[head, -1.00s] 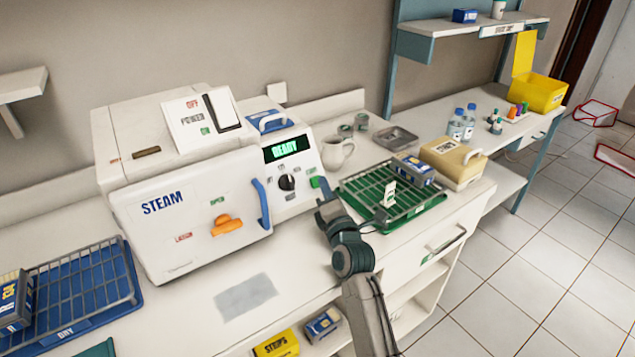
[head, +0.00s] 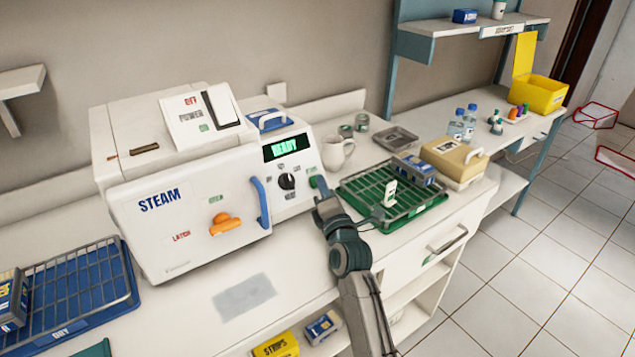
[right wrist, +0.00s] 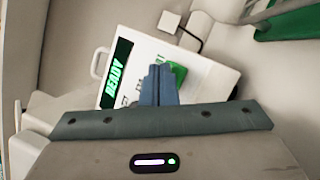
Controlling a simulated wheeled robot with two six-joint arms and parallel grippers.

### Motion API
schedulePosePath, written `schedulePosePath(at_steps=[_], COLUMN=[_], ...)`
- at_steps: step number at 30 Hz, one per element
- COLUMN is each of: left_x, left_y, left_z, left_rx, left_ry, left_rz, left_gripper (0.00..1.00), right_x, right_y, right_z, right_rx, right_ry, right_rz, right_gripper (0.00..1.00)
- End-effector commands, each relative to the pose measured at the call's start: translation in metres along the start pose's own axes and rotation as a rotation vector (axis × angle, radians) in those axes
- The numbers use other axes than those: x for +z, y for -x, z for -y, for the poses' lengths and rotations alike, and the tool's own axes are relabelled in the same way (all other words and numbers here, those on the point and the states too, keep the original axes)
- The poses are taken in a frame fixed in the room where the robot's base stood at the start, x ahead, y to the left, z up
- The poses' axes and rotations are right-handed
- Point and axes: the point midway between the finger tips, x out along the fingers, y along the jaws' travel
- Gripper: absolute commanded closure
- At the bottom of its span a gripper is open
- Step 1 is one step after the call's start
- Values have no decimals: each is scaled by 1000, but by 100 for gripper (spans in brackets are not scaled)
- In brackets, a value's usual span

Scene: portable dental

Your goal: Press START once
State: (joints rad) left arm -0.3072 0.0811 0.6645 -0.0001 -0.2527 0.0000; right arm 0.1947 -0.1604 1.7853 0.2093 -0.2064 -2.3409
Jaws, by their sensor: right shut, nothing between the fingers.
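The white STEAM machine (head: 190,215) stands on the counter with its display (head: 286,147) lit green and reading READY. A dark knob (head: 287,181) sits below the display. The green button (head: 318,182) is at the panel's lower right; its label is too small to read. My right gripper (head: 322,196) is shut and empty, just in front of the green button. In the right wrist view the shut fingertips (right wrist: 160,72) overlap the left edge of the green button (right wrist: 178,74); whether they touch it I cannot tell. My left gripper is not in view.
A green tray with a rack (head: 350,200) lies right of my right arm, with a white mug (head: 337,153) behind it. An orange latch handle (head: 225,223) and a blue handle (head: 261,203) are on the machine's front. A blue tray (head: 125,300) is at left.

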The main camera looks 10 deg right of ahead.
Motion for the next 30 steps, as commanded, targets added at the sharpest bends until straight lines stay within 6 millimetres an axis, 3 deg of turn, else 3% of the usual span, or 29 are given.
schedulePosePath(at_steps=[30], left_x=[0], left_y=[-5], left_z=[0], left_rx=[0], left_ry=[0], left_rz=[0], left_gripper=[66], right_x=[1], right_y=[1], right_z=[0], right_rx=[-2], right_ry=[0], right_rz=[-1], right_gripper=[100])
